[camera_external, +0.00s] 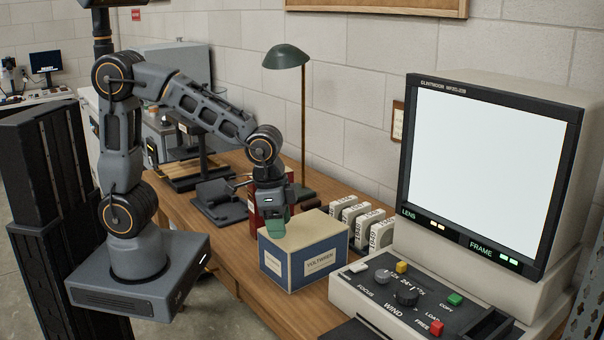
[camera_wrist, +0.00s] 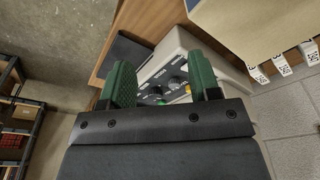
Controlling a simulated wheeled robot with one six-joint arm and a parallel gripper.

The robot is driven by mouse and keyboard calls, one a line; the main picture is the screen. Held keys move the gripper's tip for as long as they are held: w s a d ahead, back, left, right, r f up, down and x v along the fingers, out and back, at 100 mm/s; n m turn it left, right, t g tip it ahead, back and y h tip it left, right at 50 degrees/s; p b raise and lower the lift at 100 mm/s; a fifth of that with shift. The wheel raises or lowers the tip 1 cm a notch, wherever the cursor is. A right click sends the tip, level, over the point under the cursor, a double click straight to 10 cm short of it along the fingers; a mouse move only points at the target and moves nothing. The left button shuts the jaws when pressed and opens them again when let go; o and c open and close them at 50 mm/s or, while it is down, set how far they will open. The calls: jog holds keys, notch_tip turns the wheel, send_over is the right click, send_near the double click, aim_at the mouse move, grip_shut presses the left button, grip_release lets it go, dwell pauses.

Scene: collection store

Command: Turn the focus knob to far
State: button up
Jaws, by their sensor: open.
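The focus knob (camera_external: 382,276) is a small grey knob beside the FOCUS label on the reader's control panel, next to the larger black WIND knob (camera_external: 406,297). My gripper (camera_external: 273,226) is over the box's top edge in the external view, left of the panel and apart from the knob. In the wrist view its two green fingers (camera_wrist: 162,80) are spread with nothing held between them. The control panel (camera_wrist: 152,76) shows beyond and between them, with small knobs that are partly hidden; I cannot tell for sure which is the focus knob there.
A blue and cream box (camera_external: 318,245) stands between my gripper and the reader. White labelled cartons (camera_external: 356,222) stand behind it. A green lamp (camera_external: 287,58) is further back. The reader's bright screen (camera_external: 488,170) rises behind the panel. The panel also has yellow, green and red buttons.

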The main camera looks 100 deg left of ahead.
aim_at(382, 273)
jog(key=shift+o, duration=0.3)
jog(key=w+a+f+t, duration=0.1)
jog(key=w, duration=1.2)
jog(key=shift+w+f, duration=0.35)
jog(key=w+r+t, duration=0.2)
jog(key=w+r, duration=0.1)
jog(key=w, duration=0.1)
jog(key=p+x, duration=0.1)
jog(key=x, duration=1.2)
jog(key=shift+f, duration=0.3)
jog(key=c, duration=0.9)
